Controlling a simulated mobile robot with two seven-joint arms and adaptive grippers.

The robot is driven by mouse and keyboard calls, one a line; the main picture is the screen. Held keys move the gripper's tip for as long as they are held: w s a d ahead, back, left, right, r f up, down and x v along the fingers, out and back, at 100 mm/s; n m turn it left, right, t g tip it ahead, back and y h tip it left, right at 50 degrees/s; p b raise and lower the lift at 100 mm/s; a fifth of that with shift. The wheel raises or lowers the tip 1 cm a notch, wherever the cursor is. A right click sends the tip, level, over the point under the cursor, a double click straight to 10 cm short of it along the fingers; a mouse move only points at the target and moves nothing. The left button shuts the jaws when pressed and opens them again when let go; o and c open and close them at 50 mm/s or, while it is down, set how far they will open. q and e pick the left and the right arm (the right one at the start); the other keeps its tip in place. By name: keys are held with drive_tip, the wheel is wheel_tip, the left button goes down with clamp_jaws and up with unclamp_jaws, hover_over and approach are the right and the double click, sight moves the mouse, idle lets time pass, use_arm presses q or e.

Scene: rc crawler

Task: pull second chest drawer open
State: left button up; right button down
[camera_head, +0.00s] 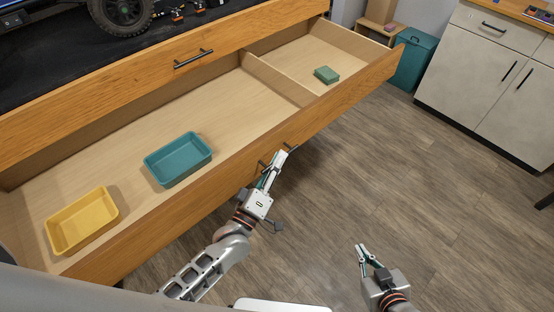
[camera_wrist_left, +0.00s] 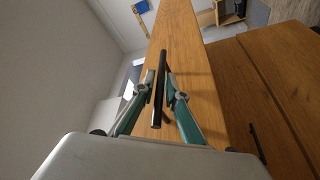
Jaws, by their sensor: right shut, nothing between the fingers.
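The second chest drawer (camera_head: 225,185) is pulled far out, below a closed upper drawer front (camera_head: 130,85). Its dark bar handle (camera_head: 291,147) is on the front face, partly hidden by my left gripper (camera_head: 279,156). In the left wrist view, the fingers of my left gripper (camera_wrist_left: 161,77) are closed in on both sides of the handle (camera_wrist_left: 157,115). My right gripper (camera_head: 361,250) is shut and empty, above the floor right of the drawer.
Inside the drawer are a yellow tray (camera_head: 83,221), a teal tray (camera_head: 178,160) and a green block (camera_head: 326,75) behind a divider (camera_head: 278,80). A teal bin (camera_head: 415,60) and a white cabinet (camera_head: 490,85) stand beyond. The floor (camera_head: 400,170) is clear.

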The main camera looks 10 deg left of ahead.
use_arm(q)
drive_tip(key=shift+s, duration=0.1)
drive_tip(key=v, duration=1.2)
idle(0.4)
drive_tip(key=s+a+f+m+g+y, duration=0.4)
drive_tip(key=s+a+f+m+g, duration=0.3)
drive_tip(key=a+f+m, duration=0.3)
drive_tip(key=shift+s+a+f+m+g+y, duration=0.15)
drive_tip(key=shift+s+f+m+g+y, duration=0.15)
drive_tip(key=shift+f+m+g, duration=0.45)
